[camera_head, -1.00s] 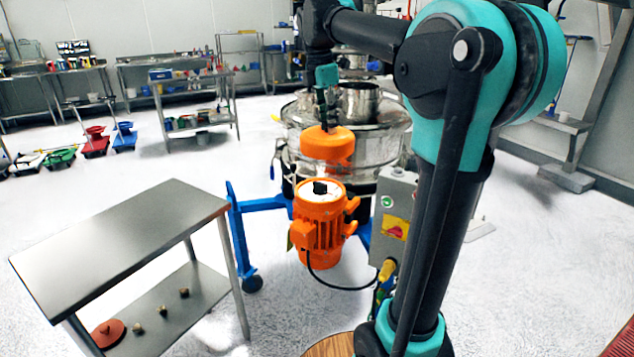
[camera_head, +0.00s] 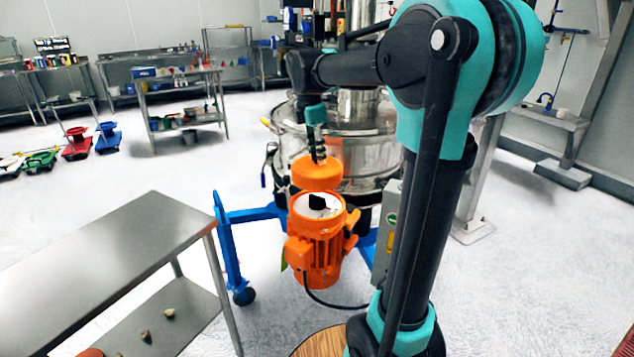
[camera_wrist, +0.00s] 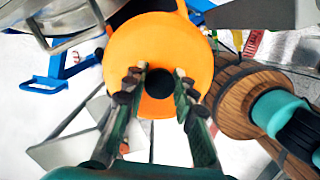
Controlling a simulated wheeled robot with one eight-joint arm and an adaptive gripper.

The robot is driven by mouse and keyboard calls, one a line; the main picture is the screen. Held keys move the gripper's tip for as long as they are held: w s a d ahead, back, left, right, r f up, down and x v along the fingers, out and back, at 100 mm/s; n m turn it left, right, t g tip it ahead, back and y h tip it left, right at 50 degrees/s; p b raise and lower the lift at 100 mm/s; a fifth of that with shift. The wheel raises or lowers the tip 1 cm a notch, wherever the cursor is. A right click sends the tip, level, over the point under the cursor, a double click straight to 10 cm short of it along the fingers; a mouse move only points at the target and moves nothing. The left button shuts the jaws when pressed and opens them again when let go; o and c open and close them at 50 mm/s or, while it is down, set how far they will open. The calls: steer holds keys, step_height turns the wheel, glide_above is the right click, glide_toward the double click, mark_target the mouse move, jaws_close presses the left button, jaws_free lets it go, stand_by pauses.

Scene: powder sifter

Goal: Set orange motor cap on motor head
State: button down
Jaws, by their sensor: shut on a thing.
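The orange motor cap (camera_head: 316,173) hangs from my gripper (camera_head: 317,157), just above the motor head (camera_head: 322,208) in the head view. The orange finned motor (camera_head: 320,250) stands upright, with a pale top and a small black piece on it. The cap looks roughly level, slightly left of or over the motor's middle, with a narrow gap in the picture. In the wrist view, the cap (camera_wrist: 150,45) is a broad orange disc with a dark centre between my gripper's fingers (camera_wrist: 158,85). It hides most of the motor there.
A steel sifter (camera_head: 355,140) stands right behind the motor. A blue wheeled frame (camera_head: 228,240) is left of it, and a grey control box (camera_head: 385,225) is at its right. A steel table (camera_head: 110,260) fills the left foreground. Open floor lies behind that table.

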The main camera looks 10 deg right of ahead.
glide_above(317, 196)
step_height(317, 196, down, 9)
steer(key=shift+s+r, duration=0.1)
stand_by(0.3)
steer(key=shift+f, duration=0.65)
steer(key=c, duration=1.2)
jaws_free()
steer(key=shift+r, duration=0.1)
steer(key=r, duration=0.4)
steer(key=a+r, duration=0.1)
steer(key=r, duration=0.8)
steer(key=shift+s+a, duration=0.3)
steer(key=shift+a, duration=0.05)
